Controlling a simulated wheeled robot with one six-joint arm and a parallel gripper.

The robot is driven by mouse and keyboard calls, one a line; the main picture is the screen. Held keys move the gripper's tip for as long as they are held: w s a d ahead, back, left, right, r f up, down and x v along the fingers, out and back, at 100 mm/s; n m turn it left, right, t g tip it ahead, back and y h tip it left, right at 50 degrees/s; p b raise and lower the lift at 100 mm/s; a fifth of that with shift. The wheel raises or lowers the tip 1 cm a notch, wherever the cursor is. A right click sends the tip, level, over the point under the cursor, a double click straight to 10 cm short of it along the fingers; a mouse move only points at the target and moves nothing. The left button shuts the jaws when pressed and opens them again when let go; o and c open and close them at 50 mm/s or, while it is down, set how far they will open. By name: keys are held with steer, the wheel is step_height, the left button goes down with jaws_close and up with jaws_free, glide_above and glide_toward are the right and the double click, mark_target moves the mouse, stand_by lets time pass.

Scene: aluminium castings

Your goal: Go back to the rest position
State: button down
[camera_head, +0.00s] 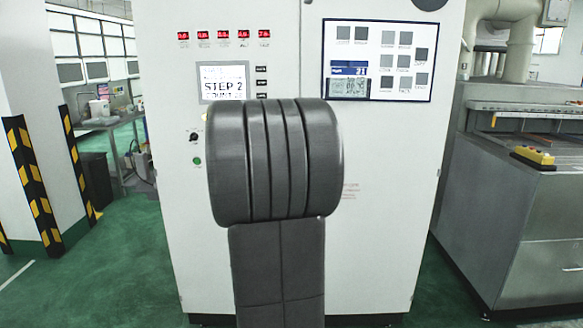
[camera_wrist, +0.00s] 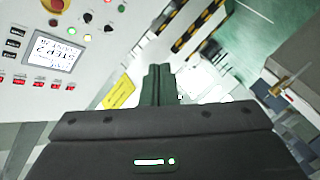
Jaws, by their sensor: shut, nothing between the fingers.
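My gripper (camera_wrist: 159,70) shows in the wrist view as two dark fingers pressed together, shut and empty. It is in free air and touches nothing that I can see. The white control cabinet (camera_head: 385,180) stands straight ahead in the head view. Its small "STEP 2" display (camera_head: 223,82) also shows upside down at the left of the wrist view (camera_wrist: 54,49). In the head view my own dark arm covers the middle of the cabinet, and my gripper is hidden there.
A metal machine (camera_head: 530,225) with a yellow button box (camera_head: 533,157) stands at the right. A pillar with yellow-black guards (camera_head: 35,185) and a bench (camera_head: 108,122) are at the left. Green floor (camera_head: 120,270) is clear between pillar and cabinet.

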steer(key=shift+s+d+f+m+h, duration=0.25)
steer(key=shift+d+m+h, duration=0.2)
steer(key=shift+d, duration=0.25)
steer(key=shift+s+d+f+m+h, duration=0.15)
steer(key=shift+d+f+m+h, duration=0.25)
steer(key=shift+d+h, duration=0.2)
steer(key=shift+s+d+f+m+h, duration=0.2)
steer(key=shift+d+f+m+h, duration=0.2)
steer(key=shift+d, duration=0.35)
